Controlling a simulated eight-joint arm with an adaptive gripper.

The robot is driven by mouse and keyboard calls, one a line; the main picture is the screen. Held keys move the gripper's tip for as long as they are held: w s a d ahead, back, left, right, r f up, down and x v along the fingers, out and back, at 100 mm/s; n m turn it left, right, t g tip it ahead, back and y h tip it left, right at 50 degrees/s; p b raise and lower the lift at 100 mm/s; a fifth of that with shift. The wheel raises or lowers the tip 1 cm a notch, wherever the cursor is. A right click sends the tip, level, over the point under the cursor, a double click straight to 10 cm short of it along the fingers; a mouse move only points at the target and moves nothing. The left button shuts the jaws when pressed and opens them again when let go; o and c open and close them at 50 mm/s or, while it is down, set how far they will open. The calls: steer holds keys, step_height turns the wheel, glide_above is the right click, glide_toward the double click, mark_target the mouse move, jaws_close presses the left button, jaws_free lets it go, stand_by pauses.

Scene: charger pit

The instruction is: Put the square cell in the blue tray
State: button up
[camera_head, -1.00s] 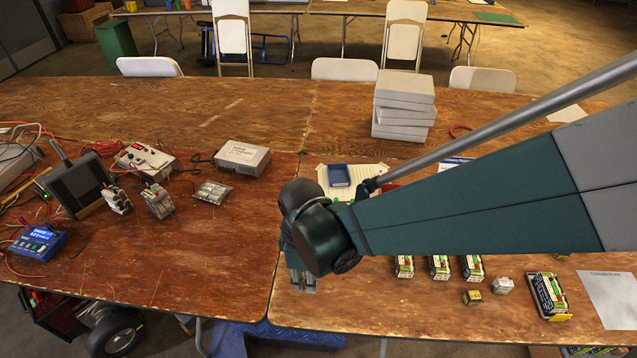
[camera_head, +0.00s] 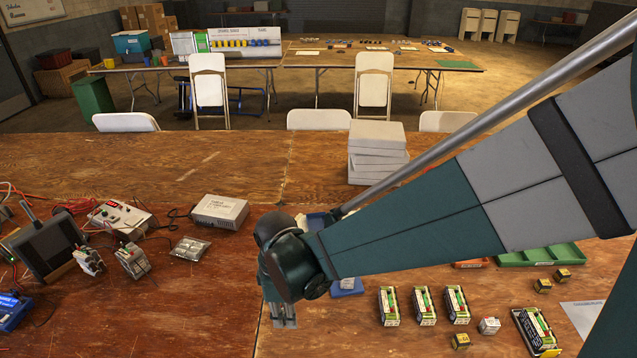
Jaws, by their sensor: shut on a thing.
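My gripper (camera_head: 283,316) points down over the table, just right of the seam between the two table tops. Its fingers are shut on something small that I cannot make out. A blue tray-like thing (camera_head: 347,289) lies just right of the gripper, partly hidden by my arm, with a pale piece at it. Another blue container (camera_head: 316,219) shows behind my wrist, mostly hidden. Small block-shaped cells stand loose at the right: a pale one (camera_head: 489,326) and a yellow-and-black one (camera_head: 460,341). Whether either is the square cell, I cannot tell.
Several green-and-white chargers (camera_head: 421,305) stand right of the gripper. A green tray (camera_head: 540,256) and an orange tray (camera_head: 470,263) lie beyond, near two yellow-and-black cells (camera_head: 543,285). White boxes (camera_head: 377,150) are stacked behind my arm. Electronics (camera_head: 120,218) crowd the left.

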steer(key=w+a+r+p, duration=0.2)
steer(key=w, duration=1.1)
steer(key=p, duration=0.4)
glide_above(318, 224)
step_height(318, 224, down, 2)
steer(key=shift+s+f, duration=0.2)
steer(key=shift+s, duration=0.3)
steer(key=shift+f, duration=0.1)
steer(key=shift+f, duration=3)
steer(key=shift+f+b, duration=0.35)
steer(key=shift+f, duration=1.55)
steer(key=shift+f, duration=0.15)
